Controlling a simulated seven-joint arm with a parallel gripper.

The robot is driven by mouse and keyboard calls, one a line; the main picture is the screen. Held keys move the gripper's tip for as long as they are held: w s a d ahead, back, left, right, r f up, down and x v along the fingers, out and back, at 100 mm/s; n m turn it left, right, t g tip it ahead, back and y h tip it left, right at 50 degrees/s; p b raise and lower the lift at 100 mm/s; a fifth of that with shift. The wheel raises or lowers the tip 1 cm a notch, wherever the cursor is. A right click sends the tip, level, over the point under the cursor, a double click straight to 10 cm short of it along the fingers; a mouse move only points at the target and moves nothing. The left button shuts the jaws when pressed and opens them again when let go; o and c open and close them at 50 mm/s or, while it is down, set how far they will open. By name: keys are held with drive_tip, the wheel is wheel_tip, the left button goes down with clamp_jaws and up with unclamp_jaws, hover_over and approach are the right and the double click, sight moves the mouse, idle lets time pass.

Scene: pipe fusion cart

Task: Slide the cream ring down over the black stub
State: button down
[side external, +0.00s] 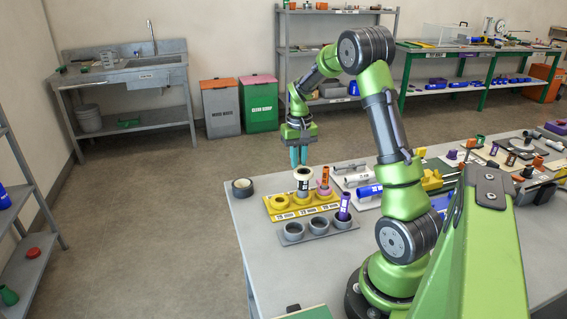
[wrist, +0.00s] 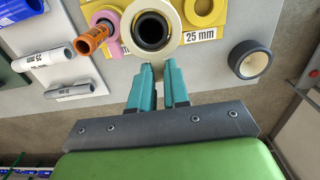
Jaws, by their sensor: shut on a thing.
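The cream ring (side external: 302,177) is level at the top of the black stub (side external: 303,187), which stands upright on the yellow tray (side external: 280,216). In the wrist view the cream ring (wrist: 178,33) surrounds the dark stub (wrist: 152,31), seen from above. My gripper (side external: 298,164) points down at the ring from behind. Its teal fingertips (wrist: 160,64) are close together at the ring's near edge and shut on it. In the side view part of the stub shows below the ring. I cannot tell exactly how far the ring sits over the stub.
Other yellow rings share the tray. A black roll (side external: 243,188) sits near the table corner.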

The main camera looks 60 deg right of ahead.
drive_tip(key=shift+f, duration=0.25)
drive_tip(key=c, duration=1)
unclamp_jaws()
drive_tip(key=shift+c, duration=0.2)
drive_tip(key=shift+r, duration=0.1)
wheel_tip(320, 180, up, 16)
drive_tip(key=s+a+n+t+y, duration=0.1)
drive_tip(key=s+a+n+t, duration=0.1)
drive_tip(key=a, duration=1.3)
drive_tip(key=s+a+f+n+t+y, duration=0.1)
drive_tip(key=s+a+n+t, duration=0.2)
drive_tip(key=a, duration=1.2)
drive_tip(key=s+t, duration=0.2)
drive_tip(key=s, duration=0.2)
drive_tip(key=shift+s+a, duration=0.3)
drive_tip(key=shift+a, duration=0.1)
